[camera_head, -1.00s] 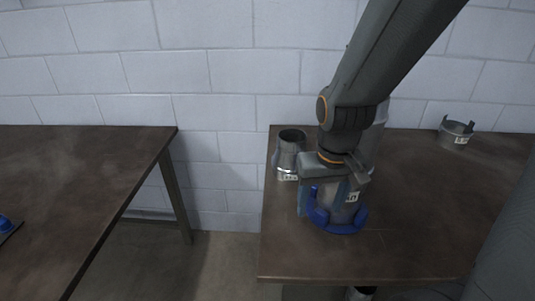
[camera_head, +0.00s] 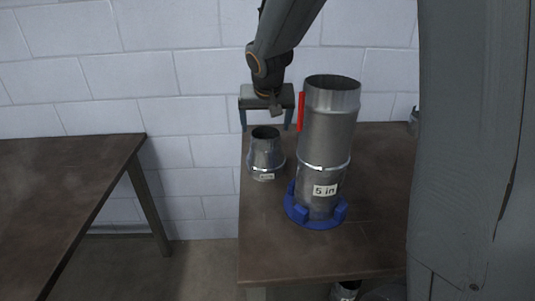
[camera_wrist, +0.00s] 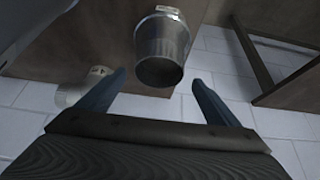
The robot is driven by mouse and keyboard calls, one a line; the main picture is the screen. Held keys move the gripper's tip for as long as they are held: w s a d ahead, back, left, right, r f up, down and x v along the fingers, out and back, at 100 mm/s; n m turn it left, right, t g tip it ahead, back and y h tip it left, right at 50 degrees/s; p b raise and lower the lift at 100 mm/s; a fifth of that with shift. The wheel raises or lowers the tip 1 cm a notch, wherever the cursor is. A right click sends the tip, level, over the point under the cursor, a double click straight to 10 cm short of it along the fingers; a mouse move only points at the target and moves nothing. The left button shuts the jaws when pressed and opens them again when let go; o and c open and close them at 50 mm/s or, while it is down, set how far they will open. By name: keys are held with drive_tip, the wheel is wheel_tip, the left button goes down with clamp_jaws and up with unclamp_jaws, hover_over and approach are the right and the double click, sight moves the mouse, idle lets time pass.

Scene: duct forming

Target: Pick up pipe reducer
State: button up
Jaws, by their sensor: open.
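The pipe reducer (camera_head: 266,158) is a grey metal cone-like piece with a narrower open top and a white label near its lower rim. It stands upright at the table's left side. My gripper (camera_head: 266,121) is open and empty above it, fingers pointing down. In the wrist view the reducer (camera_wrist: 163,48) shows beyond my gripper (camera_wrist: 158,79), roughly midway between the spread blue-grey fingers. I cannot tell the exact height gap.
A tall metal pipe (camera_head: 328,125) labelled "5 in" stands in a blue base (camera_head: 316,218), right of the reducer. A red strip (camera_head: 301,111) shows behind it. The brown table (camera_head: 290,255) has clear room in front. Another table (camera_head: 60,200) stands left across a gap.

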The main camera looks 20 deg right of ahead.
sight(266, 134)
drive_tip(key=shift+p+x, duration=0.7)
drive_tip(key=shift+x, duration=2.65)
drive_tip(key=shift+w, duration=0.1)
drive_tip(key=c, duration=1.4)
